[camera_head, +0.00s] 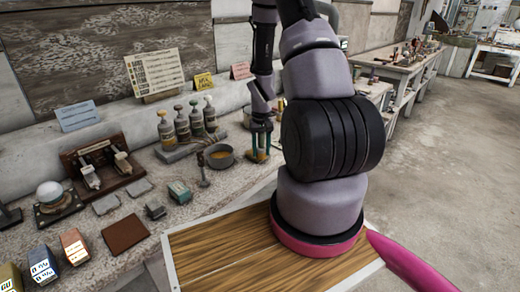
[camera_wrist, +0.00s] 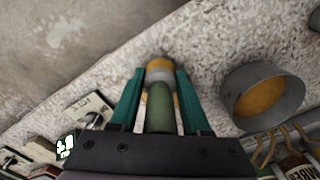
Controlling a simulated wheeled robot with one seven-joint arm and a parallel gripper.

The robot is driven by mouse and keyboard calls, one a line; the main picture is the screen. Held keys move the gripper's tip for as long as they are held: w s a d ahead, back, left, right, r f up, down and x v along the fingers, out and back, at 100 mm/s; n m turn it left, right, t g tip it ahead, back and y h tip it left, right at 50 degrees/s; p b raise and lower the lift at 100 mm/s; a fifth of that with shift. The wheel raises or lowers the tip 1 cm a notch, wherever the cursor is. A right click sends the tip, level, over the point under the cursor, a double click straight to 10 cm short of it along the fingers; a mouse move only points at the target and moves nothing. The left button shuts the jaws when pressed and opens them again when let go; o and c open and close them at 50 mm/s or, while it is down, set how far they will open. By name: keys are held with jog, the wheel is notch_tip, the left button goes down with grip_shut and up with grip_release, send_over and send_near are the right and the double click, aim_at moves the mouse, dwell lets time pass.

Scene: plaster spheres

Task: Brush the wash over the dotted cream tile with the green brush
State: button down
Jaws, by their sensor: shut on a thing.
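My gripper (camera_head: 261,150) points down at the worktop, just right of the wash pan, with its teal fingers close together. It is shut on the green brush, whose green handle (camera_wrist: 160,112) stands between the fingers in the wrist view. A grey band and an orange part show at the brush's far end. I cannot tell whether its tip touches the worktop. The grey pan (camera_head: 219,157) of amber wash also shows in the wrist view (camera_wrist: 232,92), apart from the brush. I cannot make out a dotted cream tile for sure; small pale tiles (camera_head: 106,204) lie at the left.
A rack of several bottles (camera_head: 182,128) stands behind the pan. A wooden switch board (camera_head: 103,165) and a white dome (camera_head: 50,193) sit farther left. Small cards stand along the back ledge.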

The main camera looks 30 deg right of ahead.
jog(key=shift+w, duration=0.1)
jog(key=shift+w+a, duration=0.35)
jog(key=shift+w, duration=0.5)
jog(key=shift+w+a, duration=0.3)
jog(key=shift+w, duration=0.55)
jog(key=shift+s, duration=0.15)
jog(key=shift+s+d, duration=0.35)
jog(key=shift+s, duration=0.5)
jog(key=shift+s+d, duration=0.3)
jog(key=shift+s, duration=0.5)
jog(key=shift+w, duration=0.1)
jog(key=shift+w+a, duration=0.35)
jog(key=shift+w, duration=0.5)
jog(key=shift+w+a, duration=0.3)
jog(key=shift+w, duration=0.55)
